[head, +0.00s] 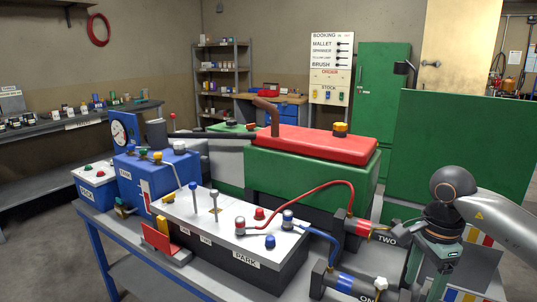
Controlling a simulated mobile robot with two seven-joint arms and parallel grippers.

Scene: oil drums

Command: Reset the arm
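My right arm (500,218) comes in from the right edge, bent down at a round wrist joint. My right gripper (420,262) hangs below that wrist, at the right end of the bench beside the red cylinder marked TWO (357,226). Its fingers are dark and partly lost among the parts there. I cannot tell whether they touch anything or how far apart they are. The blue cylinder marked ONE (345,284) lies lower and to the left of the gripper. My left arm and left gripper are not in view.
A control box marked PARK (235,258) has levers and knobs. Red and blue hoses (327,190) curve from it towards the cylinders. A green machine with a red lid (312,147) stands behind. A blue unit with a gauge (120,133) is left. A green panel (462,150) stands behind my arm.

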